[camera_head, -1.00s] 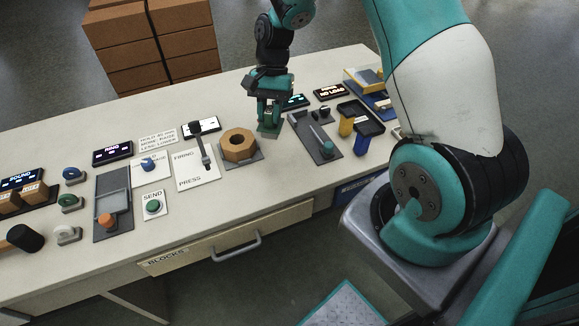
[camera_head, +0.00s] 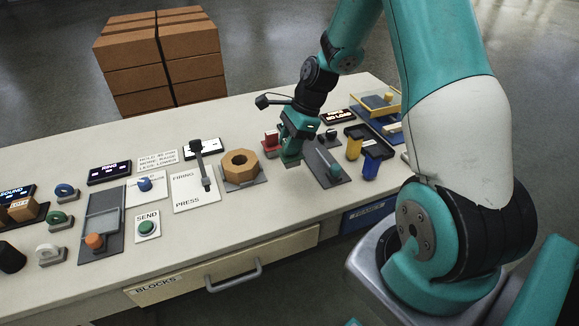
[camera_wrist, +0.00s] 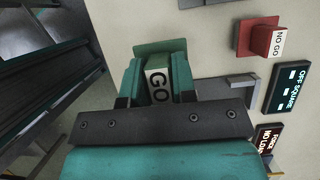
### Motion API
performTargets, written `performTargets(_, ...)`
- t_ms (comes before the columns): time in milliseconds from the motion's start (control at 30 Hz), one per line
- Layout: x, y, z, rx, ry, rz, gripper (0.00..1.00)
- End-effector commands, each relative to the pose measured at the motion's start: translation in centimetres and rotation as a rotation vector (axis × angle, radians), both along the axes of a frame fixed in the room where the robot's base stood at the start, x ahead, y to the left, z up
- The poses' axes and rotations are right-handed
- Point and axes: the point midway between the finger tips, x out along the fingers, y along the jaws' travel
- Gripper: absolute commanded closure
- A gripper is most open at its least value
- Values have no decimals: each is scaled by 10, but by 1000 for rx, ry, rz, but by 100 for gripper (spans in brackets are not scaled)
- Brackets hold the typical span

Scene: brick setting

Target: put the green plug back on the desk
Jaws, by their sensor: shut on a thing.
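My gripper (camera_head: 291,157) is shut on the green plug (camera_wrist: 158,52), whose white face reads "GO" in the wrist view. The jaws (camera_wrist: 157,82) clasp it on both sides, and its flat green end sticks out past the fingertips. In the head view the gripper points down over the desk (camera_head: 258,208), between the hexagonal nut and the dark grey lever panel. I cannot tell whether the plug touches the desk. A red plug (camera_head: 270,141) marked "NO GO" stands on the desk behind and left of the gripper; it also shows in the wrist view (camera_wrist: 262,38).
The orange nut (camera_head: 241,166) on its grey plate is left of the gripper. The lever panel (camera_head: 333,168) and blue and yellow holders (camera_head: 372,165) are right. A grey bracket (camera_wrist: 228,82) and a lit "OFF SQUARE" display (camera_wrist: 291,89) lie near the gripper. Bare desk shows toward the front.

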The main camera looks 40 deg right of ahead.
Motion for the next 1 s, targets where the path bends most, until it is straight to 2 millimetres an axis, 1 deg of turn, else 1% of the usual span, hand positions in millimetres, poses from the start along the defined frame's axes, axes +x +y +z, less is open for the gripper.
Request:
performTargets(33, 0, 0, -12, 2, 3, -1, 98)
performTargets(100, 0, 0, -24, 0, 1, 0, 98)
performTargets(367, 0, 0, -45, -1, 1, 0, 98)
performTargets(533, 0, 0, -70, 0, 1, 1, 98)
performTargets(600, 0, 0, -74, 0, 0, 1, 98)
performTargets(900, 0, 0, -77, 0, -1, 1, 98)
performTargets(933, 0, 0, -76, -1, -1, 1, 70)
performTargets(967, 0, 0, -76, -1, -1, 1, 63)
performTargets(1000, 0, 0, -76, -1, -1, 1, 54)
